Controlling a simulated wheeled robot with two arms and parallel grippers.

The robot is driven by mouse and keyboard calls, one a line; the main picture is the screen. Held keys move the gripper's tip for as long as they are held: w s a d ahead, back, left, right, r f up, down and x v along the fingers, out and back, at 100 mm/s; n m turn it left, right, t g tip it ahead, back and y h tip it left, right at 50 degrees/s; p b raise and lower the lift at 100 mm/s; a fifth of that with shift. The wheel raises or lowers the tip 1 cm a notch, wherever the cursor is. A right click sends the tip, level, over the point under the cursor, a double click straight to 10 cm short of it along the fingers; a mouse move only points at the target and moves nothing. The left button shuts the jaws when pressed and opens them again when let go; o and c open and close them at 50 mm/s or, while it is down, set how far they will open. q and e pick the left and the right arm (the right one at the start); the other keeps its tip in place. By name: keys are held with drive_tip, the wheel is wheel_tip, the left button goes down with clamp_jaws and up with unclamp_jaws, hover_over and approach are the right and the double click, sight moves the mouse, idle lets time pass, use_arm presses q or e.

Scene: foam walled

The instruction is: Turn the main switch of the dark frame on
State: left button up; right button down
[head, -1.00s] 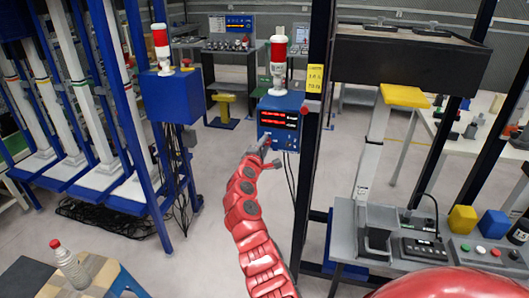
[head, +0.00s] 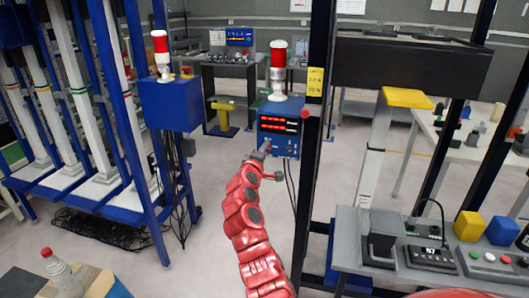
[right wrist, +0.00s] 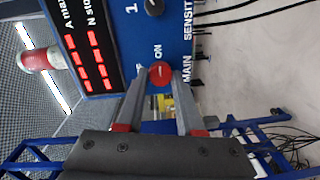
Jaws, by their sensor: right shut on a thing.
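The blue control box (head: 279,133) of the dark frame (head: 312,130) stands at mid-picture in the head view, with two red lit displays on its front and a red-and-white lamp on top. In the right wrist view its main switch is a round red knob (right wrist: 161,74), beside the printed words "ON" and "MAIN". My right gripper (head: 267,150) reaches the lower front of the box. In the right wrist view its two fingers (right wrist: 160,82) are shut on the red knob, one on each side. The knob's pointer direction cannot be made out. My left gripper is not in view.
A black knob (right wrist: 153,7) sits near the red one. Cables hang below the box. A similar blue box (head: 171,104) stands on the blue frame at left. A grey bench (head: 350,235) with devices is at right. The floor between the frames is clear.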

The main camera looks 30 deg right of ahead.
drive_tip(key=shift+f, duration=0.1)
drive_tip(key=c, duration=0.5)
unclamp_jaws()
drive_tip(key=shift+c, duration=0.2)
drive_tip(key=shift+s, duration=0.1)
drive_tip(key=b+v, duration=0.1)
drive_tip(key=v, duration=1.6)
drive_tip(key=shift+a, duration=0.15)
